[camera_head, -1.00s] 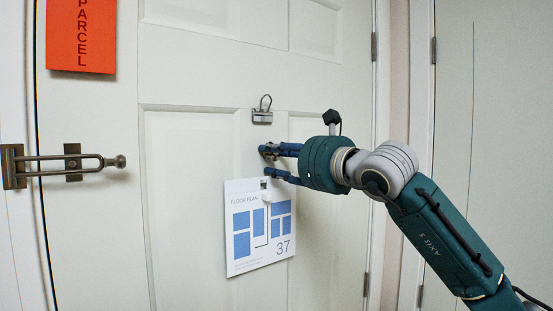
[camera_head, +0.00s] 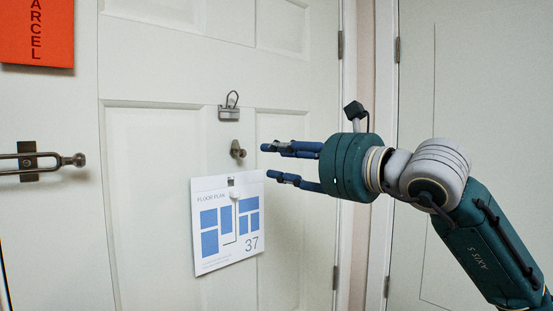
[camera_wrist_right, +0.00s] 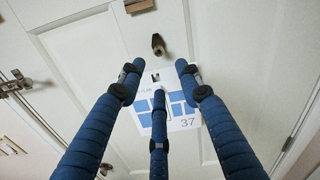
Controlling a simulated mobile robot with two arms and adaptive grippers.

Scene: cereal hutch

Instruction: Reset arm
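My right gripper (camera_head: 268,162) is in front of the white door at the right of the small metal knob (camera_head: 237,150). Its blue fingers are spread open with nothing between them, and they are apart from the knob. In the right wrist view the open fingers (camera_wrist_right: 160,85) frame the floor plan sheet, and the knob (camera_wrist_right: 158,45) shows beyond them. The floor plan sheet (camera_head: 228,255), marked 37, hangs on the door below the knob. My left gripper is not in the head view.
A metal clip (camera_head: 229,113) is fixed above the knob. A metal door latch (camera_head: 28,162) is at the left edge, below an orange parcel sign (camera_head: 36,32). The door's hinged edge and frame (camera_head: 358,230) stand behind my right arm.

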